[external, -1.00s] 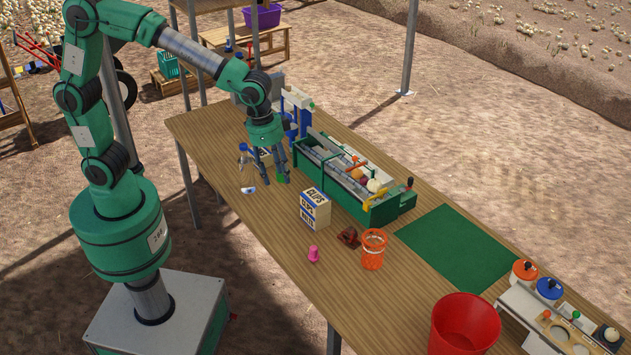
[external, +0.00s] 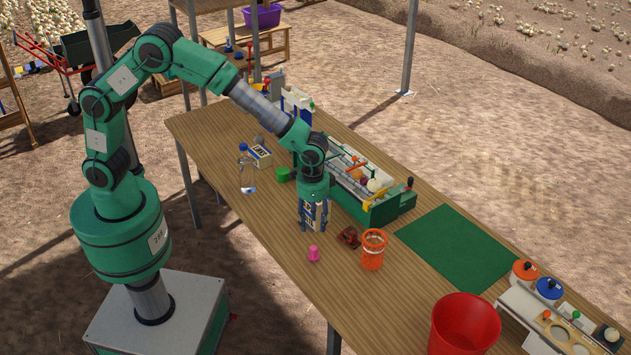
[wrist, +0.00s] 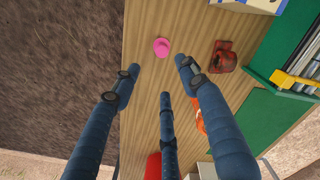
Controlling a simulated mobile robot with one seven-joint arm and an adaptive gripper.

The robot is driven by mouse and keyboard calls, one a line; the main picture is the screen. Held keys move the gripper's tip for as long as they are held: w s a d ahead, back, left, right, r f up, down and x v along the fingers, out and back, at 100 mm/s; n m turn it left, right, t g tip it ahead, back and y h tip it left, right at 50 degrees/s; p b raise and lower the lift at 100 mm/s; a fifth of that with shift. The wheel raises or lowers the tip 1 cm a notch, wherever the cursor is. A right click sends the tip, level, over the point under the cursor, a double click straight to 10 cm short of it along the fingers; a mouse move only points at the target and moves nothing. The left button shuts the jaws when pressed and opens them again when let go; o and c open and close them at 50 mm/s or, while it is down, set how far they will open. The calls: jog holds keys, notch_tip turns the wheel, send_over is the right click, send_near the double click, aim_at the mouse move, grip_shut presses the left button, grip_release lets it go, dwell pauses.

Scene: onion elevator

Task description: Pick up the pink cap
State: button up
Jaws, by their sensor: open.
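My gripper is open and apart from the cap.
A dark red object (external: 348,237) and an orange basket (external: 373,250) stand right of the cap. The green elevator tray (external: 385,207) is behind them. A red bucket (external: 464,325) stands at the front right. The table left of the cap is clear.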

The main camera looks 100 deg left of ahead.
aim_at(314, 248)
jog(key=shift+f+b, duration=0.75)
jog(key=shift+f, duration=3.55)
jog(key=shift+f, duration=0.15)
jog(key=shift+a+f+b, duration=0.15)
jog(key=shift+f+b, duration=0.25)
jog(key=shift+f, duration=0.85)
jog(key=shift+a+f+b, duration=0.1)
jog(key=shift+f+b, duration=0.25)
jog(key=shift+f, duration=0.85)
jog(key=c, duration=1)
